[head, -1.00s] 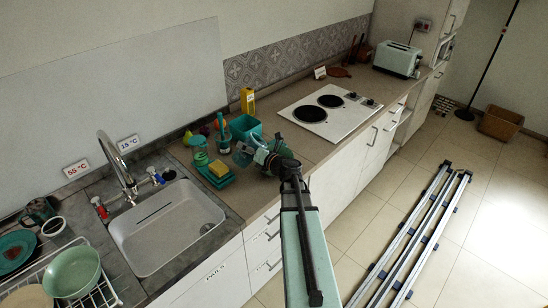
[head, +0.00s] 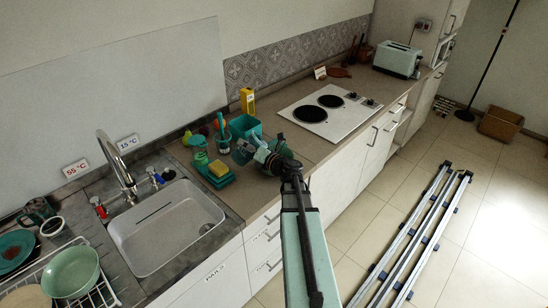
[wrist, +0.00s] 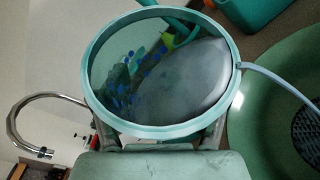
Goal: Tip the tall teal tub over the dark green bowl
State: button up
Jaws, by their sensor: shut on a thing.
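My gripper (wrist: 160,138) is shut on a teal-rimmed tub (wrist: 92,100), whose round mouth faces the wrist camera. Inside the tub show small blue pieces and a smooth grey area; what the grey is, I cannot tell. A large green bowl (wrist: 258,112) lies at the right of the wrist view, beside the tub, with a dark patterned area in it. A thin pale strip runs from the tub's rim over the bowl's edge. In the head view my gripper (head: 250,152) is small, over the counter right of the sponge; the held tub and the bowl are hard to separate there.
A teal square container (head: 243,127) stands just behind my gripper. The sink (head: 165,225) is further left, the hob (head: 330,109) right. Counter is bare before the hob.

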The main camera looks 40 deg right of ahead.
aim_at(254, 142)
jog(key=shift+r, duration=0.15)
jog(key=shift+f+m+t+b, duration=0.25)
jog(key=shift+m+t+b, duration=0.25)
jog(key=shift+m+b, duration=0.5)
dwell(0.9)
jog(key=shift+s+d+r+m+t+b, duration=0.1)
jog(key=shift+d+r+m+t+b, duration=0.2)
jog(key=shift+r+m, duration=0.4)
dwell(1.5)
jog(key=shift+s+d+f+m+t+b, duration=0.15)
jog(key=shift+d+f+m+t+b, duration=0.05)
jog(key=shift+d+m+b, duration=0.25)
jog(key=shift+s+d+f+m+t+b, duration=0.2)
jog(key=shift+d+m, duration=0.15)
jog(key=shift+m, duration=0.2)
dwell(1.1)
jog(key=shift+d+r+m+t+h, duration=0.25)
jog(key=shift+r+m+t+h, duration=0.2)
jog(key=shift+m, duration=0.45)
dwell(0.7)
